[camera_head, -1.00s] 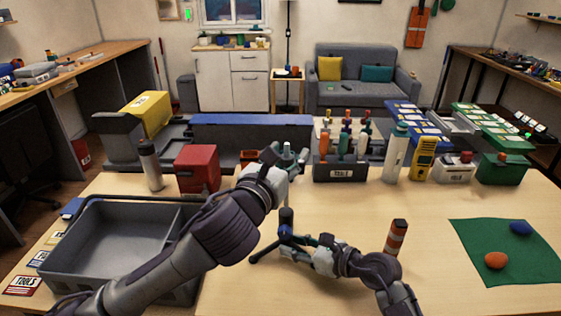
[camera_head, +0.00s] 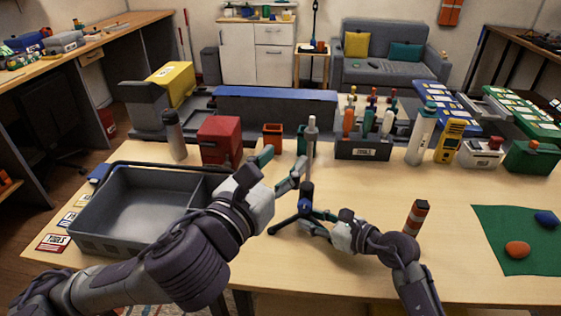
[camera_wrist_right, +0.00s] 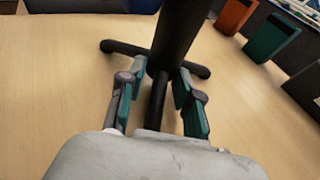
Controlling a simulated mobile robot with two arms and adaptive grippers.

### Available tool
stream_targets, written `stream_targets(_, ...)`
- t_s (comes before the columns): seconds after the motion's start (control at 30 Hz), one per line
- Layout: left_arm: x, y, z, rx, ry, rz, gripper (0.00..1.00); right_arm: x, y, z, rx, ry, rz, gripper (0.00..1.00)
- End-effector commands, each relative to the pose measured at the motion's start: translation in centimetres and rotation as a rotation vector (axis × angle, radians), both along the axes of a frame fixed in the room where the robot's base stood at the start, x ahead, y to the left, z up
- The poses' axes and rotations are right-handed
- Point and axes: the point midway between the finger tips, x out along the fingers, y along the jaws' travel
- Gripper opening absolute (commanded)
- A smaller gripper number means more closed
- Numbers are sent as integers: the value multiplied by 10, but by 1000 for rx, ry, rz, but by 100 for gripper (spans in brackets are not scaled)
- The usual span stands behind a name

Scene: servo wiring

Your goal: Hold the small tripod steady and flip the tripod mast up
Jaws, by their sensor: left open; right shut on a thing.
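The small tripod (camera_head: 306,194) stands on the table with its dark legs spread. A pale grey rod (camera_head: 311,135) rises upright in line above its black column; it looks like the mast, but the joint is partly hidden by my left gripper. My right gripper (camera_head: 318,228) is low on the near side, shut on the tripod. In the right wrist view its teal fingers (camera_wrist_right: 156,88) lie either side of a leg below the thick black column (camera_wrist_right: 181,35). My left gripper (camera_head: 279,168) is open and empty, just left of the rod, above the tripod.
A grey bin (camera_head: 110,245) stands at left. A red box (camera_head: 219,140), an orange holder (camera_head: 272,138) and a tool box (camera_head: 363,150) line the back. An orange-striped cylinder (camera_head: 416,218) stands right of my right arm. A green mat (camera_head: 500,235) lies far right.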

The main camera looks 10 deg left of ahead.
Motion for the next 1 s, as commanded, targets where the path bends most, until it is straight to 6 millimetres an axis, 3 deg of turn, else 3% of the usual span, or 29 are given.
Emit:
stream_targets(0.13,0,0,0,0,0,0,52,0,0,-1,-2,2,0,14)
stream_targets(0.17,0,0,0,0,0,0,52,0,0,-1,-2,1,0,37)
stream_targets(0.33,0,0,0,0,0,0,52,0,0,-1,-1,0,-1,63)
stream_targets(0.67,0,0,0,0,0,0,52,-1,-2,1,-1,-1,-1,63)
stream_targets(0.77,0,0,0,0,0,0,52,-6,-10,3,0,0,-2,63)
stream_targets(1.0,0,0,0,0,0,0,52,-33,-49,17,-5,-1,-1,63)
